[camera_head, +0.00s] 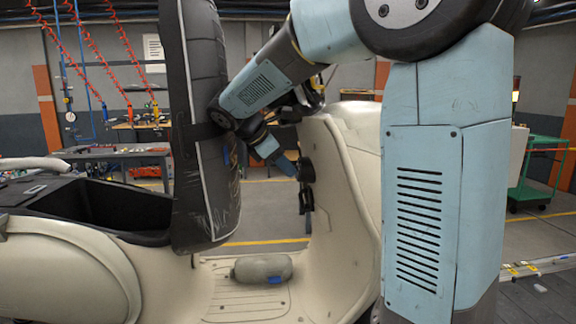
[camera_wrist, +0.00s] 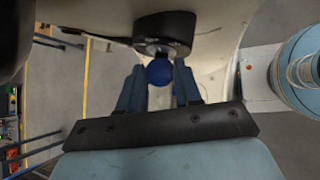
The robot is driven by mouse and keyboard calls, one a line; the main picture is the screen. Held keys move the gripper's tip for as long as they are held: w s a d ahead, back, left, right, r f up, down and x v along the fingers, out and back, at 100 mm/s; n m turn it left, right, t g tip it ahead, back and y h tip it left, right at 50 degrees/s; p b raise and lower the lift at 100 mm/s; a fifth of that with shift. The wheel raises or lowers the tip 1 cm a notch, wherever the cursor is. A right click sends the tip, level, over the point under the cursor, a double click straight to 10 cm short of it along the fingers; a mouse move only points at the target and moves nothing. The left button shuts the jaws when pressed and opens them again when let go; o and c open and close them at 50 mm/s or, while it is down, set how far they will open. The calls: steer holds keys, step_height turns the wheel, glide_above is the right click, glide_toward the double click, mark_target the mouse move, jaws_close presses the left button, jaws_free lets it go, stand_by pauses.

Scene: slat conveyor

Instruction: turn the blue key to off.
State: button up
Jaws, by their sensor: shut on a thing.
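The blue key (camera_wrist: 159,72) has a round blue head. It sits in a black lock housing (camera_wrist: 168,28) on the scooter's cream inner leg shield; the housing also shows in the head view (camera_head: 307,170). My gripper (camera_wrist: 159,82) has one finger on each side of the key's head and is shut on it. In the head view my gripper (camera_head: 290,170) reaches the lock from the left, and the key is hidden there. The key's exact turn angle and any markings on the lock are too small to read.
The scooter's black seat (camera_head: 205,125) stands raised just left of my forearm. A grey-green cylinder (camera_head: 262,268) lies on the footboard. An open black storage bin (camera_head: 120,210) is at left. A green cart (camera_head: 545,165) stands at the far right.

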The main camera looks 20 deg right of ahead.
steer(key=shift+o, duration=0.2)
steer(key=shift+d+r+n+g, duration=0.15)
steer(key=shift+n+g, duration=0.15)
steer(key=shift+g, duration=0.4)
steer(key=o, duration=0.9)
steer(key=shift+w, duration=0.1)
steer(key=shift+o, duration=0.2)
steer(key=v, duration=0.7)
steer(key=shift+a+r, duration=0.3)
steer(key=shift+a, duration=0.05)
